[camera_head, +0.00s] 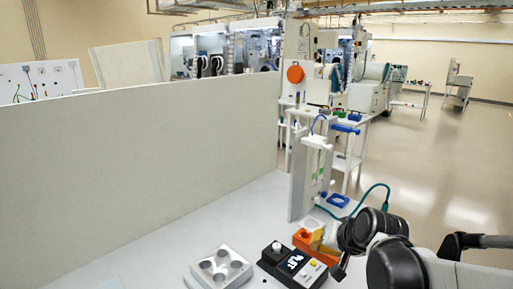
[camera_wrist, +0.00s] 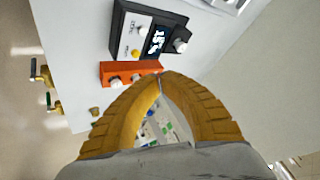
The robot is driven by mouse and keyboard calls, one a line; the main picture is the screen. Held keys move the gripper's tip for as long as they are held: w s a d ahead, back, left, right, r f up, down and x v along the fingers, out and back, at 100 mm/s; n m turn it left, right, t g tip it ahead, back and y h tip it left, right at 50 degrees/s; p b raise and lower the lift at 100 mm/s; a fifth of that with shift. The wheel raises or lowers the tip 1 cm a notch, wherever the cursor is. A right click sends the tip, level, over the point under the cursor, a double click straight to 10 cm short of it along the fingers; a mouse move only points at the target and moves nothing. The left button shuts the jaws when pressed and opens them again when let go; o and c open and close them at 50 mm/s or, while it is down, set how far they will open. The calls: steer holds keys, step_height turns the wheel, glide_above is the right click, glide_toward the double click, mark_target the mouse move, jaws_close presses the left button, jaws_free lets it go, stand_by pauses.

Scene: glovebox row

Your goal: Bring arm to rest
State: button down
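My arm reaches in from the lower right of the head view. My gripper (camera_head: 318,243) points left there, over the white bench (camera_head: 160,240) beside the orange block, and is partly hidden by my wrist. In the wrist view the two yellow ribbed fingers of my gripper (camera_wrist: 161,75) meet at their tips. Nothing shows held between them. The tips appear close to the edge of the orange block (camera_wrist: 118,73) in that view; I cannot tell whether they touch it.
A black device with a lit display (camera_head: 294,265) stands beside the orange block. A grey block with round wells (camera_head: 218,268) is left of it. A white stand with a blue ring (camera_head: 338,200) rises behind. A tall pale panel (camera_head: 130,150) borders the bench; open floor (camera_head: 450,190) lies right.

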steer(key=s+d+r+n+g+h, duration=0.1)
steer(key=s+r+n+h, duration=0.1)
steer(key=s, duration=1.7)
steer(key=shift+s+d+n, duration=0.15)
steer(key=shift+s+n, duration=0.05)
steer(key=shift+n, duration=0.5)
